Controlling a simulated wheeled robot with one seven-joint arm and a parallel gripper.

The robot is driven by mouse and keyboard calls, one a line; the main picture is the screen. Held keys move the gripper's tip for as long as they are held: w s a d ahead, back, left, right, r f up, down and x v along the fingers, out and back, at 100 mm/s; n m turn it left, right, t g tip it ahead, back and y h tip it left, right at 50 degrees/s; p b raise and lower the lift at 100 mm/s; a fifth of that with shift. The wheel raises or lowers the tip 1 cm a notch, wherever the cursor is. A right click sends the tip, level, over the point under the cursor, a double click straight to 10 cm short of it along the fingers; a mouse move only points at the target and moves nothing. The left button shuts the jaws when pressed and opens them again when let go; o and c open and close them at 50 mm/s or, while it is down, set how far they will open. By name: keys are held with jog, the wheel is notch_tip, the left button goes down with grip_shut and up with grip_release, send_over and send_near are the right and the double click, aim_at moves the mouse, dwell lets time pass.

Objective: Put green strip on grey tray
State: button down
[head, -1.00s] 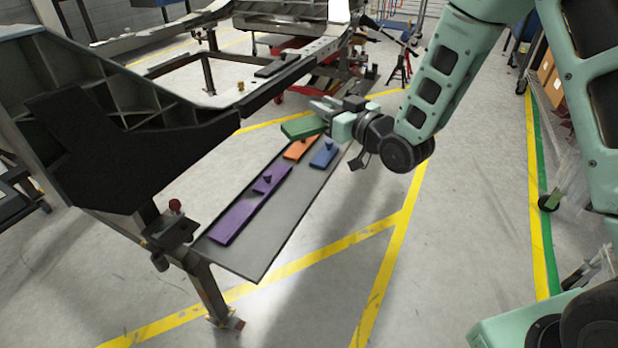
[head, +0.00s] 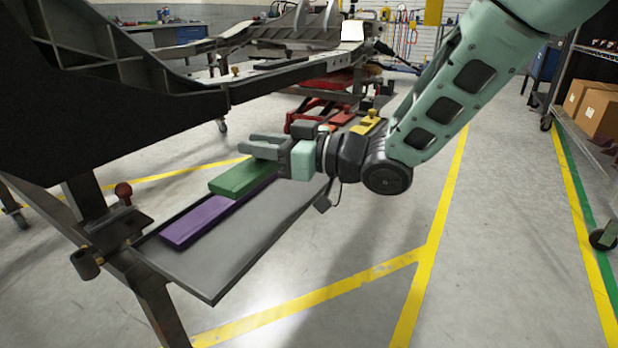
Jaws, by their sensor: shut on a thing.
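The green strip (head: 243,178) is in my gripper (head: 266,148), which is shut on it. The strip appears over the left side of the grey tray (head: 235,258), overlapping the purple strip (head: 195,228) in the view. I cannot tell how high above the tray it is, or whether it touches the purple strip. The purple strip lies on the tray along its left edge. The tray's near right part is bare. My gripper and arm hide the tray's far end; no orange or blue strip shows now.
The dark chassis frame (head: 110,125) rises left of the tray. A fixture post with a red knob (head: 123,190) stands at the tray's near left corner. Open floor (head: 370,230) lies to the right. Shelving with cardboard boxes (head: 595,105) stands at the far right.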

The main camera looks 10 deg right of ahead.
notch_tip(320, 180, down, 10)
jog(key=b, duration=0.5)
jog(key=shift+s+a+f+b, duration=0.1)
jog(key=shift+b, duration=0.3)
jog(key=shift+f, duration=0.2)
jog(key=c, duration=1.2)
grip_release()
jog(key=shift+o, duration=0.2)
jog(key=shift+r, duration=0.15)
